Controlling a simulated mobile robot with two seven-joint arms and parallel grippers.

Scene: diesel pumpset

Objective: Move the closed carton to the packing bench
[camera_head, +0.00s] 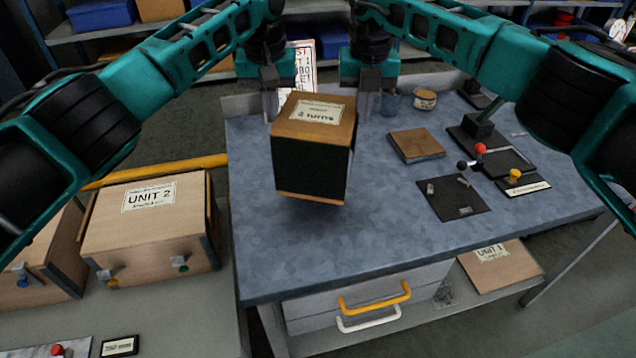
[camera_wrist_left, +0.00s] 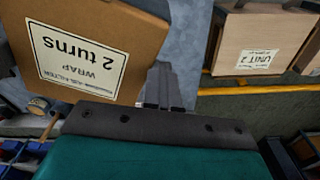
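The closed carton (camera_head: 312,150) is brown on top, dark on its front side, and labelled "2 turns". It is held above the blue-grey bench top (camera_head: 300,240), roughly upright. My left gripper (camera_head: 273,106) is at its left side and my right gripper (camera_head: 368,106) at its right side, so it sits between the two hands. In the left wrist view the carton (camera_wrist_left: 125,35) lies right beside my left gripper's fingers (camera_wrist_left: 160,85), which look closed together outside the carton. Contact on the right side is hard to see. Which bench is the packing bench is not marked.
A wooden UNIT 2 box (camera_head: 150,235) stands on a lower bench at left, beside a yellow rail (camera_head: 160,170). On the blue-grey bench are a brown square block (camera_head: 416,145), a dark mat (camera_head: 453,199), a round tin (camera_head: 425,99) and black fixtures with knobs. The bench's front left is clear.

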